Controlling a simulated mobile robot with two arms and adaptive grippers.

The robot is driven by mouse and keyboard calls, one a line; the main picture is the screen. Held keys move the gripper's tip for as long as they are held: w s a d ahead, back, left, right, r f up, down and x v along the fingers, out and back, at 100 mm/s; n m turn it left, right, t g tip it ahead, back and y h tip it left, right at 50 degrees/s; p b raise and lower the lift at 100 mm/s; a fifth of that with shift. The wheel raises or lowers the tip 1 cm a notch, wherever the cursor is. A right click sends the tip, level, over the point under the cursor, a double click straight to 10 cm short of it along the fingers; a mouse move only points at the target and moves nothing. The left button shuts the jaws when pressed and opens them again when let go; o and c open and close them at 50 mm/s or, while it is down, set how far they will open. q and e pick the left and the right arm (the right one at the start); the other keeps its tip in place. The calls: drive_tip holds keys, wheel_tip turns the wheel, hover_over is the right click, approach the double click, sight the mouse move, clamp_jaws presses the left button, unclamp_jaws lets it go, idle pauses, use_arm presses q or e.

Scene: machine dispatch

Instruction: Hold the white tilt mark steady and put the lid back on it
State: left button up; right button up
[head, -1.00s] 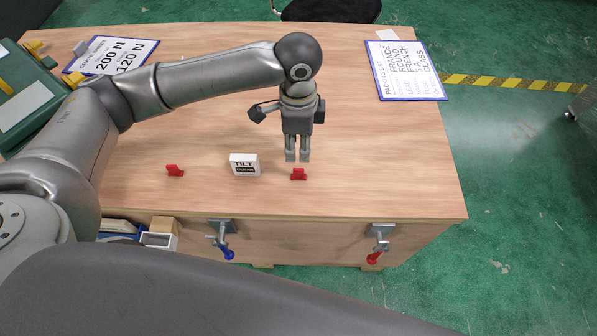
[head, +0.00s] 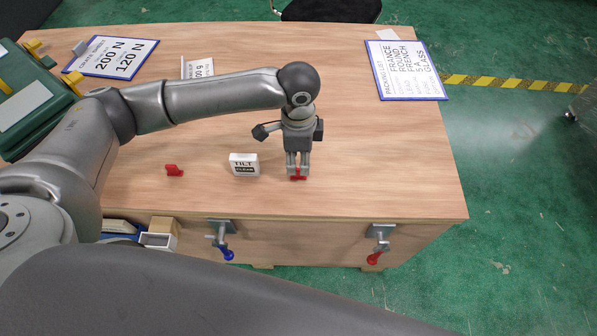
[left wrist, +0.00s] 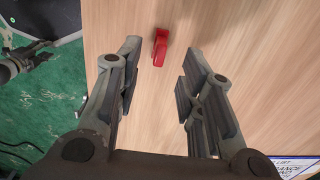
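The white tilt mark (head: 244,164) stands upright on the table, with "TILT" printed on its face. One small red piece (head: 298,177) lies to its right, another red piece (head: 174,170) to its left. I cannot tell whether either is the lid. My left gripper (head: 298,172) points down over the right red piece, which shows between its fingertips. In the left wrist view the gripper (left wrist: 163,62) has its fingers apart, with the red piece (left wrist: 160,47) in the gap, seemingly untouched. The tilt mark is not in that view. My right gripper is not in view.
The wooden table (head: 380,185) has free room right of the gripper. A packing list (head: 405,70), a force sign (head: 110,57) and a partly hidden card (head: 199,68) lie further back. A green case (head: 30,95) stands at left. Two clamps are on the front edge.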

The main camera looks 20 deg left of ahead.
sight(298, 169)
use_arm(q)
wheel_tip(298, 169, down, 5)
drive_tip(key=shift+f, duration=0.1)
idle(0.4)
drive_tip(key=c, duration=0.7)
